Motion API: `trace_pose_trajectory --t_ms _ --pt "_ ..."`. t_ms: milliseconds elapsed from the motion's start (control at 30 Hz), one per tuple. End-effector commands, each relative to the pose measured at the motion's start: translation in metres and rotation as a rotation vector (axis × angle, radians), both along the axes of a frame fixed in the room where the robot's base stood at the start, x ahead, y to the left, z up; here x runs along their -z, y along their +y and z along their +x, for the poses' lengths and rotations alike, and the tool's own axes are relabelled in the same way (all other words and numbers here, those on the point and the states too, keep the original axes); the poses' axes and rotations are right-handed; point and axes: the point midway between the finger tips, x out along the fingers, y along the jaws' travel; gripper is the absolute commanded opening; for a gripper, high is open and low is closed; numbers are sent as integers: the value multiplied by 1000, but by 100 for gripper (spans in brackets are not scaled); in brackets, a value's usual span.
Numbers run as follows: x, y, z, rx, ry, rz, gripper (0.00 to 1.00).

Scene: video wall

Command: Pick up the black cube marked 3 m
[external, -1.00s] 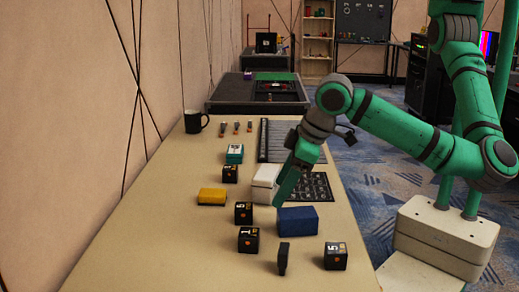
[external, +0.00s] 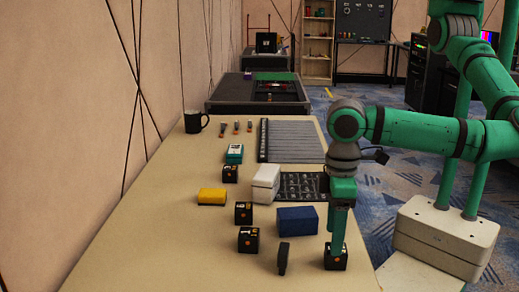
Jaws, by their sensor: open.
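My gripper (external: 338,246) points straight down at the front right of the table, its green fingers over and partly in front of a black cube (external: 331,265). The cube shows a small orange dot, and its top marking is mostly hidden by the fingers. The gripper is open; I cannot tell whether the fingers touch the cube. Other black cubes with white markings stand to the left: one (external: 248,240) near the front, one (external: 243,212) behind it, and one (external: 230,174) farther back. The markings are too small to read surely, so I cannot tell which is 3 m.
A thin black upright piece (external: 283,258) stands just left of the gripper. A blue box (external: 297,221), a white box (external: 265,183) and a black keypad (external: 300,186) lie behind. The front left table is clear.

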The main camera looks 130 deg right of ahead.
Motion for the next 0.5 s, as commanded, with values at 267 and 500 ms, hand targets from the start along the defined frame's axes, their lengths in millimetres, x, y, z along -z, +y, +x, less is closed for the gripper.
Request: trace_pose_trajectory --t_ms 267,500 --pt "33 3 1 0 1 1 59" --pt "51 2 1 0 1 -1 59"
